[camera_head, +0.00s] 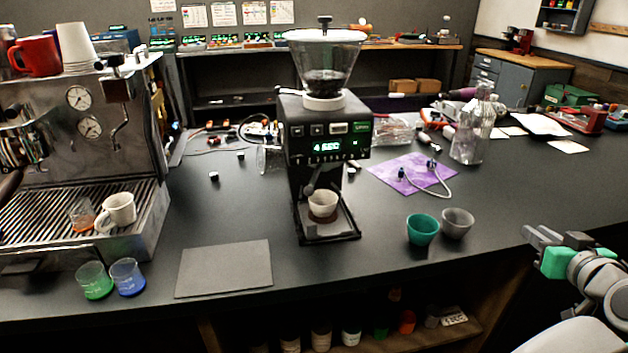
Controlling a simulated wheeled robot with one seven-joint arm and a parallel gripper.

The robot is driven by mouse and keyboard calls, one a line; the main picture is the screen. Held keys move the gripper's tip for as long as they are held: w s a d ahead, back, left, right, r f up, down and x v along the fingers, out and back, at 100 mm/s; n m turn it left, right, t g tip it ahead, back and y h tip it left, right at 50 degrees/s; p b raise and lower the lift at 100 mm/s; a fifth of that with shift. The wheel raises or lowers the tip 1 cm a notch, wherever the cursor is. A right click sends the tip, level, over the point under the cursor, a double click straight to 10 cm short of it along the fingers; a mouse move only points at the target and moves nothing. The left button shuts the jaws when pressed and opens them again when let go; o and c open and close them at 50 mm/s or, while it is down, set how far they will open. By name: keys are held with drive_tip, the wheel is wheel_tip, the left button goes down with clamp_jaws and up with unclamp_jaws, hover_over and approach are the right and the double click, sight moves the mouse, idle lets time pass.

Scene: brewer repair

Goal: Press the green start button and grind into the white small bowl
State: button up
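The black grinder (297,165) stands upright in the middle of the table, with a clear hopper (326,62) on top. Its front panel has a lit green display (326,147) and a small green light or button (355,143) to its right; which part is the start button is too small to tell. The white small bowl (322,204) sits on the grinder's base under the spout. My gripper (535,234) is at the right edge of the view, well apart from the grinder and bowl. Its finger opening is unclear, and I see nothing held in it.
Teal (422,230) and grey (457,223) cups stand between the grinder and my gripper. An espresso machine (150,150) is at left. A flat dark mat (225,268) lies front left. The front right table is clear.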

clamp_jaws()
idle(0.8)
